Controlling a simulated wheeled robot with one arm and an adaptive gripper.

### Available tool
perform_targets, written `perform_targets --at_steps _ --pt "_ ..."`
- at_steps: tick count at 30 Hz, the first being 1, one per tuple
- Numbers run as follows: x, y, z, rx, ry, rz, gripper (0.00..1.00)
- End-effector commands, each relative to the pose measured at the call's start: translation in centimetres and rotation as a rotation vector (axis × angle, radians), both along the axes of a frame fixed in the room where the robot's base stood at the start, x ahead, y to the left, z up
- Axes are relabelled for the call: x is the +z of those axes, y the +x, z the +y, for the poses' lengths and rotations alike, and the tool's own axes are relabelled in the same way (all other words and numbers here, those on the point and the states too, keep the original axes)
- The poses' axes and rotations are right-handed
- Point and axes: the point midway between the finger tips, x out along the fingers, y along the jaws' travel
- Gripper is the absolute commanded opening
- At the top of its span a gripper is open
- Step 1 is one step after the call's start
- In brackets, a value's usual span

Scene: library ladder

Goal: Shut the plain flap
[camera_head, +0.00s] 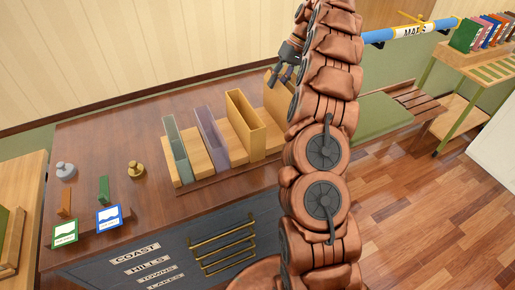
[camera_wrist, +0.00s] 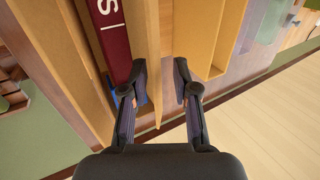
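I cannot tell for certain which panel is the plain flap. An unmarked, wood-coloured upright panel (camera_head: 271,92) stands at the right end of the row on the dark desk, partly hidden by my arm. My gripper (camera_head: 280,78) points down at its top. In the wrist view my gripper (camera_wrist: 159,72) is open, with its fingers apart. A thin unmarked wooden panel (camera_wrist: 146,45) runs between the fingers in the picture; I cannot tell whether they touch it. A dark red panel with white lettering (camera_wrist: 113,40) lies left of it, and a yellowish panel (camera_wrist: 200,35) lies right.
Green (camera_head: 177,150), purple (camera_head: 211,138) and yellow (camera_head: 245,122) holders stand left of the wooden panel. A blue pole labelled MAPS (camera_head: 412,31) extends to the right behind my arm.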

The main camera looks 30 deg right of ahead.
Motion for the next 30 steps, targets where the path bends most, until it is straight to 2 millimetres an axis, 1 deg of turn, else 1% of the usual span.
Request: perform_targets --at_steps 1,14,21,30 --pt "-0.4 0.0 0.1 0.002 -0.027 0.001 0.29" --pt "0.4 -0.1 0.9 0.002 -0.276 0.024 0.29" --pt "0.4 0.0 1.2 -0.001 -0.407 0.034 0.29" --pt "0.4 0.1 1.5 -0.001 -0.500 0.041 0.29"
